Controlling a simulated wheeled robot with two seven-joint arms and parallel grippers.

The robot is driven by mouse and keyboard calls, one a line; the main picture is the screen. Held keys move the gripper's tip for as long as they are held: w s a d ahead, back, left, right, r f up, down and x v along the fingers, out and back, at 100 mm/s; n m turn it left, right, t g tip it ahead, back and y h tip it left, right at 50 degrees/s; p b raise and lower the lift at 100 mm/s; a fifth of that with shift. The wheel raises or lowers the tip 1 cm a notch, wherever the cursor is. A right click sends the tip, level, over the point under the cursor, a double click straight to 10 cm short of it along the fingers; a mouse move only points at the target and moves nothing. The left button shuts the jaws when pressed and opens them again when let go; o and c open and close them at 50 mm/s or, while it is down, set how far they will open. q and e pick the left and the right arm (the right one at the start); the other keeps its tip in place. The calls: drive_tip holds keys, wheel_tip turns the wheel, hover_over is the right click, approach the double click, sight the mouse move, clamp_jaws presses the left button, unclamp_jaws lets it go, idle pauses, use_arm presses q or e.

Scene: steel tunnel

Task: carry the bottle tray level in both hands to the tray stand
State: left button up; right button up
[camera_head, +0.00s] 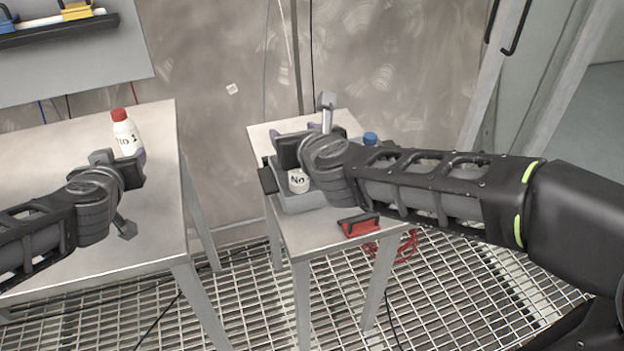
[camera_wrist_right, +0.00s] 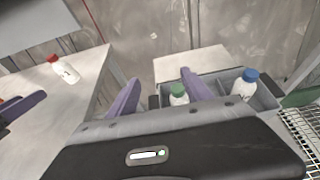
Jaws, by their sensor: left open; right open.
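The grey bottle tray (camera_head: 300,203) sits on the small right-hand table, with a dark handle (camera_head: 268,180) on its left end. In the right wrist view the tray (camera_wrist_right: 262,98) holds a green-capped bottle (camera_wrist_right: 178,95) and a blue-capped bottle (camera_wrist_right: 241,84). A white bottle with a red cap (camera_head: 125,130) stands on the left table. My right gripper (camera_wrist_right: 158,78) is open above the tray, its purple fingers spread, and hides part of it in the head view. My left gripper (camera_head: 130,170) is open over the left table, close in front of the red-capped bottle. Which piece is the tray stand is unclear.
The left table (camera_head: 150,225) is mostly bare. A red and black handled object (camera_head: 358,225) lies at the small table's (camera_head: 325,235) front edge. Floor grating (camera_head: 245,295) shows between the tables, with dark cables across it. A steel wall (camera_head: 220,80) stands behind.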

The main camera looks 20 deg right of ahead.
drive_tip(key=v, duration=0.5)
drive_tip(key=shift+s+r, duration=0.1)
drive_tip(key=shift+s, duration=0.15)
